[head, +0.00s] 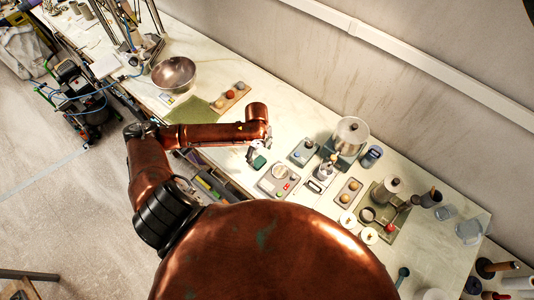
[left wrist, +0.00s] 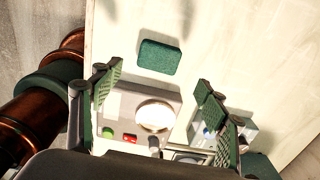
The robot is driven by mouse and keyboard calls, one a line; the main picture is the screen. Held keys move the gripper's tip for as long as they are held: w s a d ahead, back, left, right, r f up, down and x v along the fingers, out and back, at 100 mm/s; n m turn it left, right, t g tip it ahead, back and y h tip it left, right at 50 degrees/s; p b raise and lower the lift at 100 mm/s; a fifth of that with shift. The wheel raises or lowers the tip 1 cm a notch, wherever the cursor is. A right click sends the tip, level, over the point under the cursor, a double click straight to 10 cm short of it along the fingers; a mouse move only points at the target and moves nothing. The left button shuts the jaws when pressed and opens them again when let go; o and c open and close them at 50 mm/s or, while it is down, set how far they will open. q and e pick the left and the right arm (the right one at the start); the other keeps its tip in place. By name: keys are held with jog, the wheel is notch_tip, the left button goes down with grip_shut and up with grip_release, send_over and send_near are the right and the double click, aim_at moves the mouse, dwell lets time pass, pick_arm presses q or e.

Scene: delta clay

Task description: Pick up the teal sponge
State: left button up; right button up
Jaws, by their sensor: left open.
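The teal sponge (left wrist: 160,57) lies flat on the pale worktop, alone, in the upper middle of the left wrist view. In the head view it shows small (head: 258,162) just by my left gripper (head: 254,150). In the left wrist view my left gripper (left wrist: 165,98) is open and empty, with green padded fingers spread apart. The sponge shows beyond the fingertips, apart from them and roughly centred between them. My right gripper is not in view.
A grey scale (left wrist: 155,115) with a round dish and red and green buttons shows between the fingers. A small grey device (head: 303,151) stands close by. A green mat (head: 190,110) and a steel bowl (head: 174,72) are farther left.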

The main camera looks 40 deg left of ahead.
aim_at(259, 162)
pick_arm(q)
jog(key=shift+a, duration=0.3)
jog(key=shift+s+f, duration=0.1)
jog(key=shift+f, duration=0.1)
notch_tip(259, 162, down, 6)
jog(key=shift+d+p, duration=0.1)
jog(key=shift+p, duration=0.7)
jog(key=shift+f, duration=0.5)
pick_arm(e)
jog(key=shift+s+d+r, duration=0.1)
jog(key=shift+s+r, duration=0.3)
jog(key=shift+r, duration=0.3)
pick_arm(q)
jog(key=c, duration=0.9)
jog(key=shift+r, duration=0.1)
jog(key=shift+c, duration=0.2)
